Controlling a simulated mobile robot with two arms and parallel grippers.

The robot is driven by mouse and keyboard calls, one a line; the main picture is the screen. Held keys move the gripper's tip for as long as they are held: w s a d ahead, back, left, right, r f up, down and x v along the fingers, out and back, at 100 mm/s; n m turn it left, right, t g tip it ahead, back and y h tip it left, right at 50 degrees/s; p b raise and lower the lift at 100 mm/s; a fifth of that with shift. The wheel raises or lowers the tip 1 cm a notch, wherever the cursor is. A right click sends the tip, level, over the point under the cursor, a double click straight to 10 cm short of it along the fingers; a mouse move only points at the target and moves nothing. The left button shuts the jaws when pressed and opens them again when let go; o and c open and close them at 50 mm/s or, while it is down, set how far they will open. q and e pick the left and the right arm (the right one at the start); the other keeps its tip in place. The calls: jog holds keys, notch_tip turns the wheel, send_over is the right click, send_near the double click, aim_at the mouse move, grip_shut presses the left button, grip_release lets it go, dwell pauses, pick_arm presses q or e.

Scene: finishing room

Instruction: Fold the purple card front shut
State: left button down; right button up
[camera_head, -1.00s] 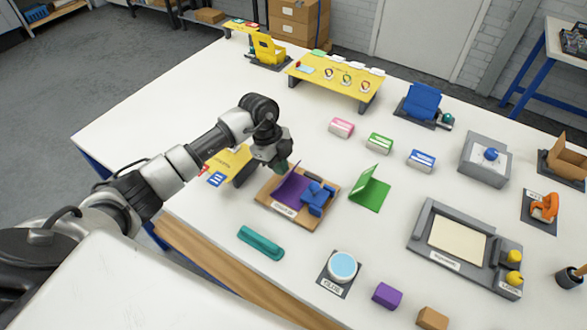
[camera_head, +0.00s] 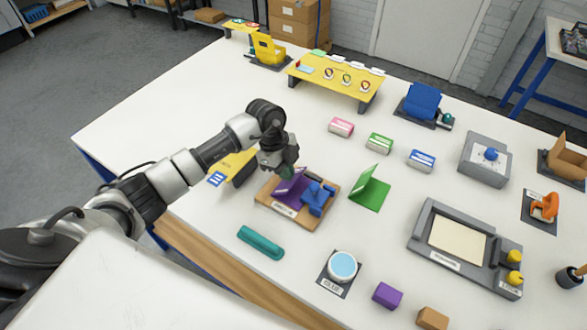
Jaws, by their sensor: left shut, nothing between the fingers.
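The purple card (camera_head: 287,192) sits on a wooden board (camera_head: 268,201) in the head view, beside a blue block-like part (camera_head: 317,197). Its front is partly raised, tilted at a lower angle towards the blue part. My left gripper (camera_head: 290,172) is shut and empty, right at the upper edge of the purple front; it seems to touch it, and it hides part of that edge. My right gripper is not in view.
A green card (camera_head: 370,190) stands half open just right of the board. A teal bar (camera_head: 260,243) and a glue pot (camera_head: 342,265) lie in front. A yellow stand (camera_head: 232,164) is partly behind my left arm.

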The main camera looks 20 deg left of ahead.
pick_arm(q)
jog(key=shift+s+d+f, duration=0.1)
jog(key=shift+d+f, duration=0.4)
jog(key=shift+d, duration=0.05)
jog(key=shift+b+x, duration=0.4)
jog(key=shift+x, duration=0.4)
jog(key=shift+d, duration=0.1)
dwell(0.5)
notch_tip(320, 180, up, 9)
jog(key=p, duration=0.8)
dwell(0.4)
dwell(0.4)
